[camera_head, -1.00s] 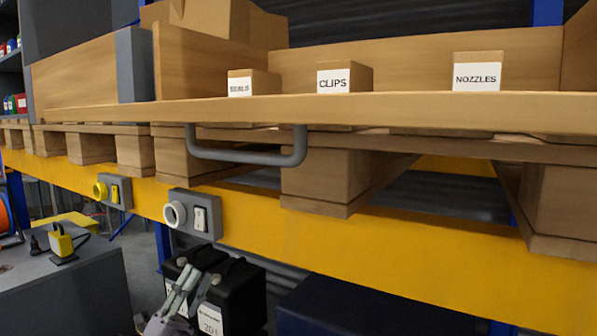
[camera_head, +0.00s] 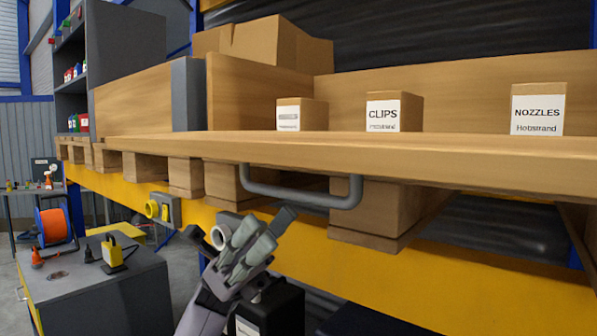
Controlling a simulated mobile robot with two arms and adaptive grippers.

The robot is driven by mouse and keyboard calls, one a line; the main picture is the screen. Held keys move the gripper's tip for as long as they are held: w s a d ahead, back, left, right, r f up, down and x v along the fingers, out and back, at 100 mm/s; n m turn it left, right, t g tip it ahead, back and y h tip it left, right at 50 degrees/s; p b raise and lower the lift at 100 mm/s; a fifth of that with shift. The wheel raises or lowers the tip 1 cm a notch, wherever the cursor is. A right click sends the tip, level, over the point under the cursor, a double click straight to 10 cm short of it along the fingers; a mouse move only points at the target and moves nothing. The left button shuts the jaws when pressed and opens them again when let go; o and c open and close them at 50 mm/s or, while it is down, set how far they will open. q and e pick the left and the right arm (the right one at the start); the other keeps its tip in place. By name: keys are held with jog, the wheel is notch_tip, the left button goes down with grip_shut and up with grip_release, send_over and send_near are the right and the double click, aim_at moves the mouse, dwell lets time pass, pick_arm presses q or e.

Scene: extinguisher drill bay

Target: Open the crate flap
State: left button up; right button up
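The wooden crate flap (camera_head: 420,152) is folded down and lies about level, seen nearly edge-on, in front of the crate's opening. Its grey bar handle (camera_head: 300,196) hangs below its front edge. My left gripper (camera_head: 238,227) is below and left of the handle, fingers spread with dark tips apart, and holds nothing. Its right fingertip is close under the handle in the picture; I see no clear contact. The crate's wooden wall (camera_head: 460,88) shows behind the flap. My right gripper is out of view.
Boxes marked CLIPS (camera_head: 395,111) and NOZZLES (camera_head: 537,108) stand in the crate, with a smaller one (camera_head: 301,114) at left. Wooden pallet blocks (camera_head: 378,208) and a yellow beam (camera_head: 330,250) lie below. A grey cabinet (camera_head: 100,290) stands at lower left.

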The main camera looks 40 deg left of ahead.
aim_at(297, 196)
pick_arm(q)
jog(key=p+x, duration=0.2)
jog(key=x, duration=0.5)
jog(key=shift+d+r+p, duration=0.2)
jog(key=shift+r+p, duration=0.05)
jog(key=shift+p, duration=0.1)
jog(key=shift+c, duration=0.2)
grip_shut()
